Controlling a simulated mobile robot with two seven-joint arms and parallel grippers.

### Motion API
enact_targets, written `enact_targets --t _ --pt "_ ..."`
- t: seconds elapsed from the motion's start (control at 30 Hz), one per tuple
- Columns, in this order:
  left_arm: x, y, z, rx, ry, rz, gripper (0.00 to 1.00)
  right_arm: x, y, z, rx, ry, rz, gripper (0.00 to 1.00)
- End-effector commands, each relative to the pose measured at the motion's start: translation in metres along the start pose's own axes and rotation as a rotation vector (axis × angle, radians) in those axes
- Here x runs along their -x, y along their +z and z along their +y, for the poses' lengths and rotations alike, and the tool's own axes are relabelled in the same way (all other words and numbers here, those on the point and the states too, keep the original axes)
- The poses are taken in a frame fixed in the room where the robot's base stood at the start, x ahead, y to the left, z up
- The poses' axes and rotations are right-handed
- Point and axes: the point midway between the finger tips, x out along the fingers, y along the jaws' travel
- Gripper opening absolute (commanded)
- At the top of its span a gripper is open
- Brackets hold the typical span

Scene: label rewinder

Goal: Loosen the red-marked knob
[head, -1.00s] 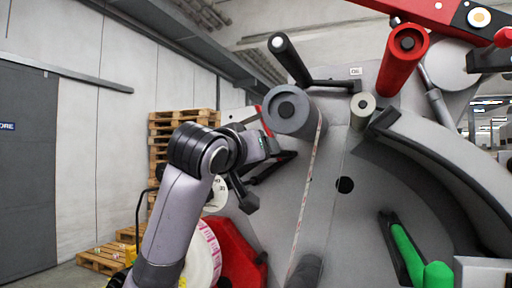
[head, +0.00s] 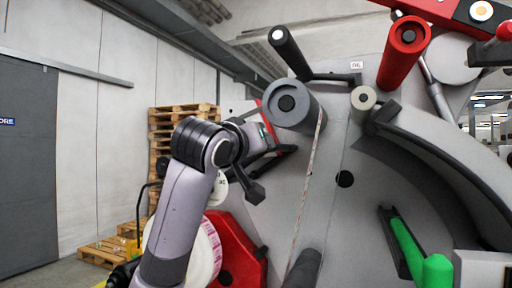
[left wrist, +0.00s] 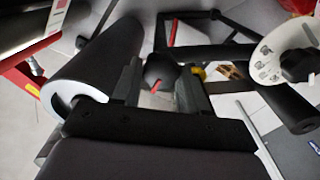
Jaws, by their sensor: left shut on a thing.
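In the left wrist view, the dark round knob (left wrist: 161,70) with a red mark sits between the two fingers of my left gripper (left wrist: 160,88). The fingers are shut on it, one on each side. The red mark faces the camera on the near side of the knob. In the head view, my left arm reaches in from the lower left, and its wrist points at the machine beside the large grey roller (head: 287,104). The knob and the fingertips cannot be made out clearly there. My right gripper is in neither view.
A red roller (head: 405,50) and a green handle (head: 405,248) stand out from the grey machine plate (head: 335,220). A white marked dial (left wrist: 283,50) with a black knob is at the right in the wrist view. Stacked pallets (head: 183,112) stand behind my arm.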

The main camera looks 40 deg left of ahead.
Motion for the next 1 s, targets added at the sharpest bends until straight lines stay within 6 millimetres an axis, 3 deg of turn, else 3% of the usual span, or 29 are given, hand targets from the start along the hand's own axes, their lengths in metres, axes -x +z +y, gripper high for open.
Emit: enact_targets --t 1.0 --pt "-0.0002 0.0023 -0.0021 0.924 0.000 -0.005 0.13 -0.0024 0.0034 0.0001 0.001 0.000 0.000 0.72"
